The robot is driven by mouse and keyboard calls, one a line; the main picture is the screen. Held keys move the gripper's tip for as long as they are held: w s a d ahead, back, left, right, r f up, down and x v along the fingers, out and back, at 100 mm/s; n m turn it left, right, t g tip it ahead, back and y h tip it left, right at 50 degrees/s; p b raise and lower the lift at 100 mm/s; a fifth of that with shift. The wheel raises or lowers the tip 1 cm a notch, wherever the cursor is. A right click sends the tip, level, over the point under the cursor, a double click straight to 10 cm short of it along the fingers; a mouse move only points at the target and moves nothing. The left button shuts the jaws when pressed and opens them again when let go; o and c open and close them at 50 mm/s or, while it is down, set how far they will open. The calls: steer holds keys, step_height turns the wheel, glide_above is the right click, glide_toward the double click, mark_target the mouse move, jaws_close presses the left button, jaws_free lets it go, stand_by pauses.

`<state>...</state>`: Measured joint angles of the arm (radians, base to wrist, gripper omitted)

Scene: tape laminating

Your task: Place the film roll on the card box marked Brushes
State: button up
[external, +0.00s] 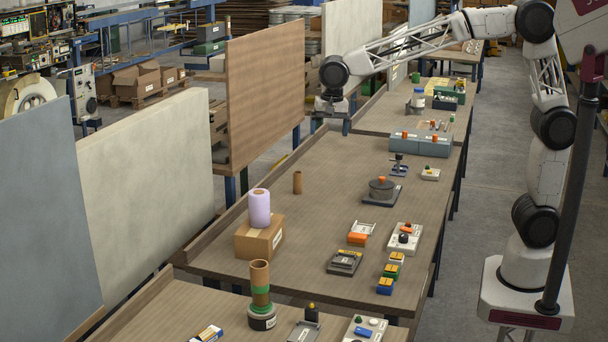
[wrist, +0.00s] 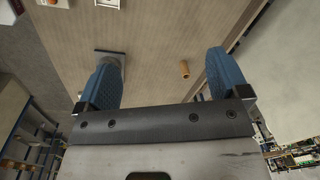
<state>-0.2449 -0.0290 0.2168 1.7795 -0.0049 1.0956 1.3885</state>
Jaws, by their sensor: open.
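The lavender film roll (external: 260,207) stands upright on top of the brown card box (external: 256,241) at the left side of the middle table. A white label shows on the box's right face, but its writing is too small to read. My gripper (external: 332,112) is high above the table's far left edge, well away from the roll and box. In the wrist view my gripper (wrist: 160,75) has its two blue fingers wide apart with nothing held between them. The film roll and card box are not seen in the wrist view.
A small brown tube (external: 297,182) stands on the table behind the box and also shows in the wrist view (wrist: 184,69). A dark round device (external: 381,189) and several small tools stand to the right. Upright panels (external: 262,95) border the left side. Table around the tube is clear.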

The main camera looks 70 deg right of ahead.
steer(key=s+d+f+n, duration=0.2)
steer(key=s+d+n, duration=0.2)
steer(key=s, duration=0.9)
steer(key=s+d+f+n+t, duration=0.1)
steer(key=s+d+f+n, duration=0.2)
steer(key=s+d, duration=0.4)
steer(key=s+d+f+n, duration=0.2)
steer(key=s+d+n, duration=0.3)
steer(key=s, duration=1.4)
steer(key=shift+s+d+f+n+t, duration=0.2)
steer(key=shift+d+n+t, duration=0.15)
steer(key=shift+d, duration=0.4)
